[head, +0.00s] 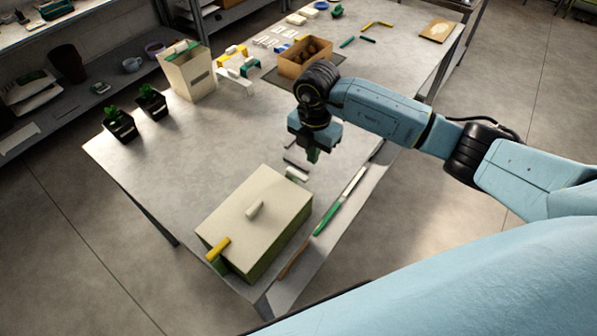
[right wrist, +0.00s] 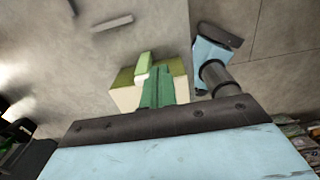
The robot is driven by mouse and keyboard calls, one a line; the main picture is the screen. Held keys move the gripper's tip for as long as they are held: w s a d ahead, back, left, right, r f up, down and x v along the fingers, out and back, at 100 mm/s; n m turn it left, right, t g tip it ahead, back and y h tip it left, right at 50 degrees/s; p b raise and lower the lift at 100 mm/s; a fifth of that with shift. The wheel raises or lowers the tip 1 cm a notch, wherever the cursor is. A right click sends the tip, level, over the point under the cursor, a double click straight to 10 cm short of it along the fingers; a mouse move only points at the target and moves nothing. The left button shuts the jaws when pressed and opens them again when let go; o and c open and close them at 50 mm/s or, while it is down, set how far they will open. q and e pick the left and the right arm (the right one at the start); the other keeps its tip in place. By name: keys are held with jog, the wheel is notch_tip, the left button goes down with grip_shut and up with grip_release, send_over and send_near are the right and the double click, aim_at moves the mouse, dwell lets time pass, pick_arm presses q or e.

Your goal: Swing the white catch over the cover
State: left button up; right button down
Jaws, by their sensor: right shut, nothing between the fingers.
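A box with a cream cover (head: 238,202) and green sides stands at the table's near corner. A small pale handle (head: 255,209) sits on the cover. The white catch (head: 297,174) is at the box's far right edge; its exact angle is hard to tell. A yellow catch (head: 218,248) lies at the opposite, near-left edge. My right gripper (head: 313,155) points down just beyond the white catch, shut and empty.
A green-and-white strip (head: 340,203) lies along the table's right edge. A grey bar (head: 296,164) lies close to the gripper. A brown open box (head: 305,62), a cream bin (head: 188,75) and small potted plants (head: 151,101) stand farther back. The table's left middle is clear.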

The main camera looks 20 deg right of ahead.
aim_at(297, 175)
jog(key=shift+s+a, duration=0.25)
jog(key=shift+a, duration=0.2)
jog(key=shift+f, duration=0.15)
notch_tip(297, 175, down, 4)
jog(key=shift+r+b, duration=0.1)
jog(key=shift+b, duration=1.1)
